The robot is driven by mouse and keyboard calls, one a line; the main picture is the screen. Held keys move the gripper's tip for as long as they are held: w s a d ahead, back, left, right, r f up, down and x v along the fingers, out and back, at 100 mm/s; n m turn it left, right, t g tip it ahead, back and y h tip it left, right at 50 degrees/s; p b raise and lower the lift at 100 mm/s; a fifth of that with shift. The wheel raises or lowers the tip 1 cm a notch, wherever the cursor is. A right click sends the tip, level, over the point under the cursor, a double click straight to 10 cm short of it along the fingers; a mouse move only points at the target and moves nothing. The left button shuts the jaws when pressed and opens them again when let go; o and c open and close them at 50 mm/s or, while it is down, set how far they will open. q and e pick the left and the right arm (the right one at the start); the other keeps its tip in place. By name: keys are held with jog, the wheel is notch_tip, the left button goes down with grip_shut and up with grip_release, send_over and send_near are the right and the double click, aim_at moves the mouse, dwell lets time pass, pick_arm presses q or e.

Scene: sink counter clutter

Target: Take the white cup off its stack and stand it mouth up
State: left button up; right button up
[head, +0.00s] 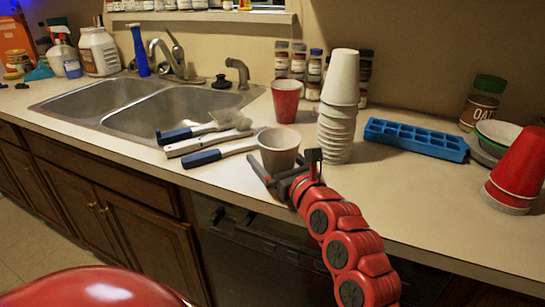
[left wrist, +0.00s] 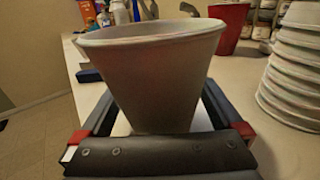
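A greyish-white cup (head: 278,150) stands mouth up on the counter near its front edge. It fills the middle of the left wrist view (left wrist: 155,75). My left gripper (head: 281,168) is low at the counter, open, with one finger on each side of this cup. Light gaps show between the fingers and the cup's lower wall in the left wrist view. A stack of upside-down white cups (head: 336,130) stands just right of the gripper, with a full white cup (head: 342,75) on top. The stack's rims also show in the left wrist view (left wrist: 292,75). My right gripper is not in view.
A red cup (head: 286,102) stands behind, left of the stack. Blue-handled brushes (head: 205,130) lie left, beside the sink (head: 180,108). A blue ice tray (head: 415,138) lies right of the stack. A red cup stack (head: 519,165) stands far right. The front counter to the right is clear.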

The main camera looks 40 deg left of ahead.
pick_arm(q)
jog(key=v, duration=1.7)
jog(key=shift+d, duration=0.25)
